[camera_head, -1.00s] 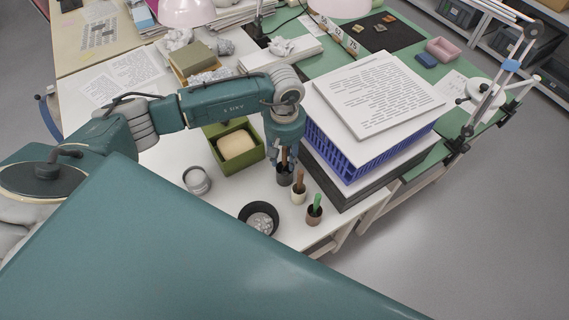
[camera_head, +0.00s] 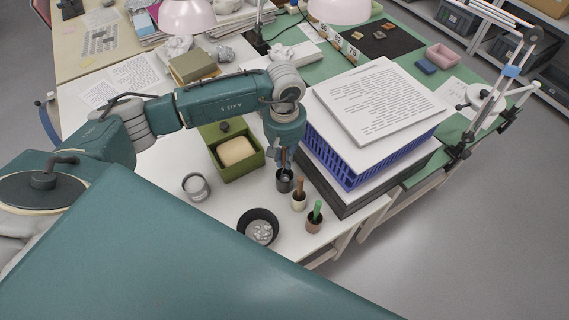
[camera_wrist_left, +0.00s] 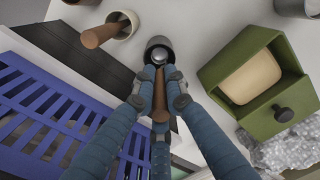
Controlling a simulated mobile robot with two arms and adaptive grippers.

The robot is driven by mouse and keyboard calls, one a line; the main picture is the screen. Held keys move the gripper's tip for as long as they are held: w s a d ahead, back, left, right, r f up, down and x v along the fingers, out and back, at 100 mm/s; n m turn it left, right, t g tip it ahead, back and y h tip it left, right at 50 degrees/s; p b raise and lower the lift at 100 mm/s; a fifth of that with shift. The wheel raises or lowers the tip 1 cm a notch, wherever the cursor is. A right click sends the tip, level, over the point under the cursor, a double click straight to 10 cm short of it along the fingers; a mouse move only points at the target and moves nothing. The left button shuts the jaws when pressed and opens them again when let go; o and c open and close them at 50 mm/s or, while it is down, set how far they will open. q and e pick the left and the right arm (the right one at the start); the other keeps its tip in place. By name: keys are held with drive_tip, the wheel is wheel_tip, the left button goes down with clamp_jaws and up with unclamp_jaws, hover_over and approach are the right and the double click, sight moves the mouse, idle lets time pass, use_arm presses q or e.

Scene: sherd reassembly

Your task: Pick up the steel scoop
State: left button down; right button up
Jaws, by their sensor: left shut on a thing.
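The steel scoop has a brown handle (camera_wrist_left: 160,97) and a shiny steel head (camera_wrist_left: 160,57). My left gripper (camera_head: 284,158) points down over a dark cup (camera_head: 284,182) near the table's front edge. In the left wrist view its blue fingers (camera_wrist_left: 157,92) are shut on the scoop's handle, one on each side. The head shows at the mouth of the dark cup (camera_wrist_left: 155,42); I cannot tell whether it is fully clear of the rim. In the head view the fingers hide most of the scoop. My right gripper is not in view.
Close by stand a pale cup with a brown-handled tool (camera_head: 299,202) and a brown cup with a green-handled one (camera_head: 314,224). A black bowl (camera_head: 245,218), grey pot (camera_head: 195,188) and green box (camera_head: 239,174) lie left. A blue basket (camera_head: 350,172) with papers stands right.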

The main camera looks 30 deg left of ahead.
use_arm(q)
wheel_tip(320, 180, up, 18)
drive_tip(key=b, duration=0.4)
drive_tip(key=shift+f, duration=0.2)
